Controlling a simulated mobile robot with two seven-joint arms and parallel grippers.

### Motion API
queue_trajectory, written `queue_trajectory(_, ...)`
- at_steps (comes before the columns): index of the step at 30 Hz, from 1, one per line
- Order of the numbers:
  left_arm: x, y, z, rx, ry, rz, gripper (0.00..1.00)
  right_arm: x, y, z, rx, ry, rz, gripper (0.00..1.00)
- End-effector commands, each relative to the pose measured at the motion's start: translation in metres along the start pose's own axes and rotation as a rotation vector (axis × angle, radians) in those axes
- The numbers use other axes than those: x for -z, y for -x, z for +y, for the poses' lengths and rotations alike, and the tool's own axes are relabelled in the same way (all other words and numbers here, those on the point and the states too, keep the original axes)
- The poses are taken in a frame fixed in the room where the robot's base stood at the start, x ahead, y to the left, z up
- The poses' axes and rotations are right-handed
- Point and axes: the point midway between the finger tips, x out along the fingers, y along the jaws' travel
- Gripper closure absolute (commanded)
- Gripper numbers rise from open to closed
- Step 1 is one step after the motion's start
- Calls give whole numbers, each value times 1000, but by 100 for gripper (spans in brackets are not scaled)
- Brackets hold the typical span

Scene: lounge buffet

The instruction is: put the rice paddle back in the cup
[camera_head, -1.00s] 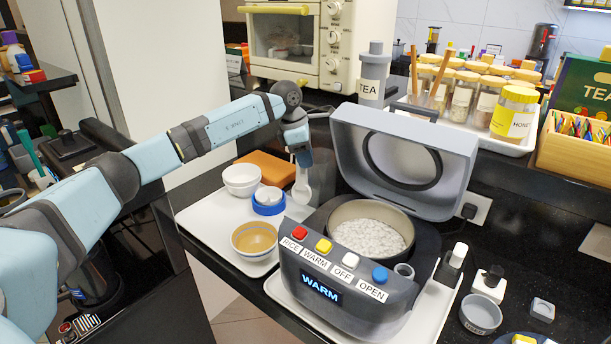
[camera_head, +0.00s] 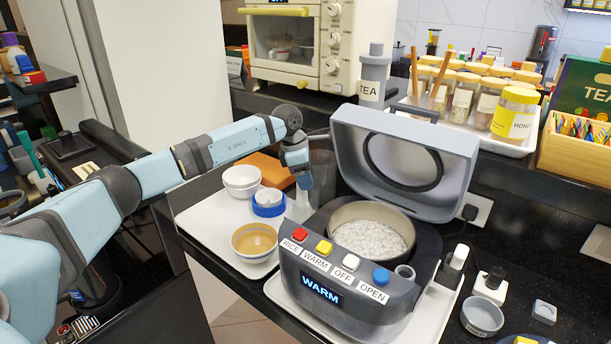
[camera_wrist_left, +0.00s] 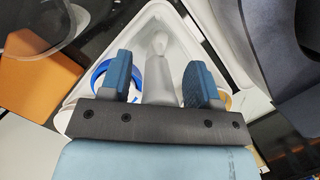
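My left gripper (camera_head: 304,180) points down beside the rice cooker, over the back of the white tray. In the left wrist view its two blue fingers (camera_wrist_left: 160,82) are apart, one on each side of a pale rice paddle (camera_wrist_left: 158,72). Gaps show between the paddle and both fingers. A dark, see-through cup (camera_head: 323,172) stands just right of the gripper, close to the cooker's open lid. My right gripper is not in view.
The rice cooker (camera_head: 340,262) stands open with rice inside. White bowls (camera_head: 242,176), a blue-ringed bowl (camera_head: 268,208) and a tan bowl (camera_head: 254,240) crowd the left tray (camera_head: 202,222). An orange block (camera_head: 266,166) lies behind them. The front-right counter has small cups.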

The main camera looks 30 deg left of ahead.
Motion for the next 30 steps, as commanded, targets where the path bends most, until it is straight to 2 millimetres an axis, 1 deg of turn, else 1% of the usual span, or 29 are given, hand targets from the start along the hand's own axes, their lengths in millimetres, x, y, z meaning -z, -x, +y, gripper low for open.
queue_trajectory(7,0,1,0,0,0,0,44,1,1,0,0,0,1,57)
queue_trajectory(11,-1,12,1,-2,0,-2,44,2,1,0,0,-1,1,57)
queue_trajectory(14,-1,28,1,-3,0,-1,44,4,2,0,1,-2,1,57)
queue_trajectory(21,-1,82,1,-4,-1,-2,44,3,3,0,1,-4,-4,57)
queue_trajectory(24,-1,100,0,-2,0,-1,44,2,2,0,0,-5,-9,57)
queue_trajectory(27,-1,112,0,-2,0,-1,44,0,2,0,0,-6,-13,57)
queue_trajectory(30,-1,120,0,-1,0,0,44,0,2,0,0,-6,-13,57)
